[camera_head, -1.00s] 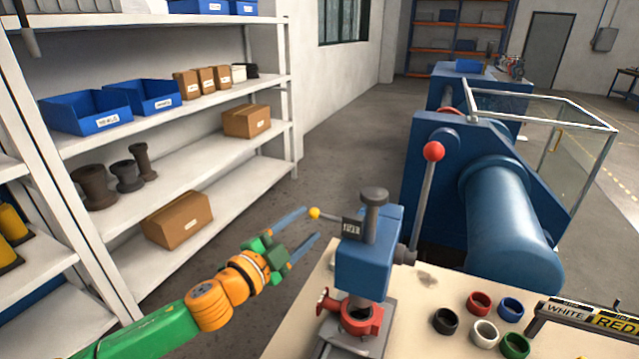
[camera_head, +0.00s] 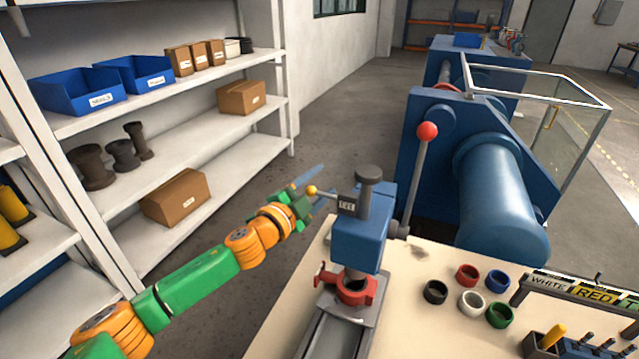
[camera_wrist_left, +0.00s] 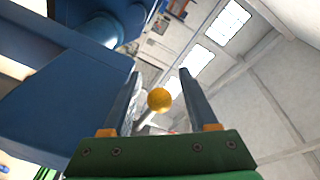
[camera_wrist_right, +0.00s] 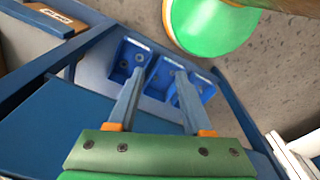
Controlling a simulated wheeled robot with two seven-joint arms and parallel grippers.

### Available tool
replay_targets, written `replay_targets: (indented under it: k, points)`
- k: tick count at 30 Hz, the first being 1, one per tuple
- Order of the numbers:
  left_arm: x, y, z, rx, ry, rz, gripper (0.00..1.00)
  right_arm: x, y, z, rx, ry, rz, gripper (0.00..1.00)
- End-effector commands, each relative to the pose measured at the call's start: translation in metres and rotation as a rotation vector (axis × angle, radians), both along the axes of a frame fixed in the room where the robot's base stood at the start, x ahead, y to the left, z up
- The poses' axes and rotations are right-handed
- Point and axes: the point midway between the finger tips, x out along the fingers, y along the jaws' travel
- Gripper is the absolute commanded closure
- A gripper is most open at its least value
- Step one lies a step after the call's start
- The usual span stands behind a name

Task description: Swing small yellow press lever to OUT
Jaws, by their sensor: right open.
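The small yellow press lever has a round yellow knob (camera_head: 311,190) on a short rod at the left of the blue press head (camera_head: 362,240). A small dark label plate (camera_head: 347,205) sits by the rod; its text is too small to read. My left gripper (camera_head: 322,184) reaches in from the left at the knob. In the left wrist view the yellow knob (camera_wrist_left: 160,100) lies between the two open fingers, with gaps visible on both sides. My right gripper (camera_wrist_right: 160,72) shows only in its own wrist view, open and empty.
A red-knobbed lever (camera_head: 427,131) rises right of the press. A red clamp (camera_head: 355,288) sits below the press head. Several coloured rings (camera_head: 472,302) and a sign rack (camera_head: 580,290) lie on the bench (camera_head: 265,335). White shelves (camera_head: 225,150) stand at left.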

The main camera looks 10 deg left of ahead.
Motion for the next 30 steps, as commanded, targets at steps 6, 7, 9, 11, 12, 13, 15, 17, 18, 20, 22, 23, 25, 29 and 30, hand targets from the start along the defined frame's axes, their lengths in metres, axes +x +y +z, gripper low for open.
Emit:
replay_targets:
  k: [6,7,9,11,12,13,15,17,18,20,22,23,25,29,30]
  points:
    - [-0.0002,0.0002,-0.0001,0.0,0.0,0.0,0.97,0.0005,0.0,0.0,0.0,-0.001,0.0,0.5]
    - [-0.0002,0.0002,-0.0001,-0.001,0.0,0.0,1.0,0.0005,0.0001,0.0,0.0,-0.001,0.0,0.5]
    - [-0.0001,0.0002,0.0,-0.001,0.0,0.0,1.0,0.0006,0.0001,0.0001,0.0,-0.001,0.0,0.5]
    - [-0.0001,0.0002,0.0,-0.001,0.0,0.0,1.0,0.0007,0.0001,0.0001,0.0,-0.001,0.0,0.5]
    - [-0.0001,0.0002,0.0,-0.001,0.0,0.0,1.0,0.0007,0.0001,0.0001,0.0,-0.001,0.0,0.5]
    - [-0.0001,0.0002,0.0,-0.001,0.0,0.0,1.0,0.0008,0.0002,0.0001,0.0,-0.002,0.0,0.5]
    - [-0.0001,0.0003,0.0001,-0.001,0.0,0.0,1.0,0.0008,0.0002,0.0001,0.0,-0.002,0.0,0.5]
    - [-0.0001,0.0002,0.0002,-0.002,0.001,0.0,1.0,0.0009,0.0002,0.0001,0.0,-0.002,0.0,0.5]
    - [-0.0001,0.0002,0.0002,-0.002,0.001,0.0,1.0,0.0009,0.0003,0.0001,0.0,-0.002,0.0,0.5]
    - [-0.0001,0.0002,0.0002,-0.002,0.001,0.0,1.0,0.0009,0.0003,0.0001,0.0,-0.002,0.0,0.5]
    - [-0.0001,0.0002,0.0002,-0.002,0.001,0.0,1.0,0.001,0.0003,0.0001,0.0,-0.002,0.0,0.5]
    - [-0.0001,0.0002,0.0002,-0.002,0.0,0.001,1.0,0.0009,0.0004,0.0001,0.0,-0.002,0.0,0.5]
    - [-0.0001,0.0002,0.0002,-0.002,0.0,0.001,1.0,0.0009,0.0004,0.0001,0.0,-0.002,0.0,0.5]
    - [-0.0002,0.0002,0.0003,-0.002,0.0,0.001,1.0,0.001,0.0005,0.0001,0.0,-0.002,0.0,0.5]
    - [-0.0001,0.0002,0.0004,-0.002,0.0,0.001,1.0,0.001,0.0005,0.0001,0.0,-0.002,0.0,0.5]
